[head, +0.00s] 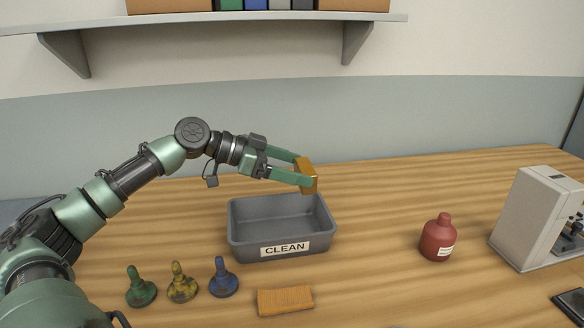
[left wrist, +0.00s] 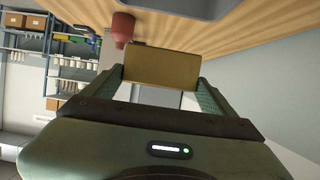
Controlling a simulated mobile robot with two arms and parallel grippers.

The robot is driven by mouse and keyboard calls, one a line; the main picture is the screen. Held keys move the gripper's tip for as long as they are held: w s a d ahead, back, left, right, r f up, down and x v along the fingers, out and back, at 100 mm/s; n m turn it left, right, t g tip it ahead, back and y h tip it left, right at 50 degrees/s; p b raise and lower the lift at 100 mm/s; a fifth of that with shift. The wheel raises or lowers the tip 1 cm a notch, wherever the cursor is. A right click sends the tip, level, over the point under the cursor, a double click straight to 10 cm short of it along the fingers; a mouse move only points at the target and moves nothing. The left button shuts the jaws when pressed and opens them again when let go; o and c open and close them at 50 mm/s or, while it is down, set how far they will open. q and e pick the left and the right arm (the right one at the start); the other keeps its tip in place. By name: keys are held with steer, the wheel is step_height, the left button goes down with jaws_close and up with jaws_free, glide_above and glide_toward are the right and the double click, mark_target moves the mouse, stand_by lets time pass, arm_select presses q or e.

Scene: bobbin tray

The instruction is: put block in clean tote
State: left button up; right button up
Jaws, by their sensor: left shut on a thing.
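A yellow-brown block (head: 308,176) is held between the fingers of my left gripper (head: 303,175), above the back right part of the clean tote. The block also shows in the left wrist view (left wrist: 162,68), gripped between both fingers. The clean tote (head: 243,240) is a grey open bin with a CLEAN label on its front wall. It stands on the table, and the part of its inside that shows looks empty. My right gripper is not in view.
Green (head: 141,289), yellow (head: 181,284) and blue (head: 223,279) peg-like pieces stand front left of the tote. An orange ribbed pad (head: 285,300) lies in front. A red bottle (head: 438,238) and a white machine (head: 530,215) stand right. A shelf (head: 210,18) hangs on the wall.

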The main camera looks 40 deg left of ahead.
arm_select(q)
step_height(320, 180, down, 14)
steer(key=shift+w+f, duration=0.1)
steer(key=o, duration=1.9)
steer(key=shift+f, duration=0.2)
steer(key=shift+s+r, duration=0.1)
steer(key=shift+s, duration=0.1)
steer(key=shift+r+p, duration=0.1)
steer(key=shift+p, duration=0.3)
steer(key=p+v, duration=0.5)
steer(key=shift+w+d+r+p, duration=0.1)
steer(key=shift+r+p, duration=0.1)
steer(key=shift+p, duration=0.15)
steer(key=p+v, duration=0.2)
steer(key=v, duration=0.1)
steer(key=p+v, duration=0.2)
steer(key=shift+s+a, duration=0.25)
steer(key=shift+s, duration=0.05)
steer(key=shift+s+a, duration=0.4)
steer(key=shift+s, duration=0.15)
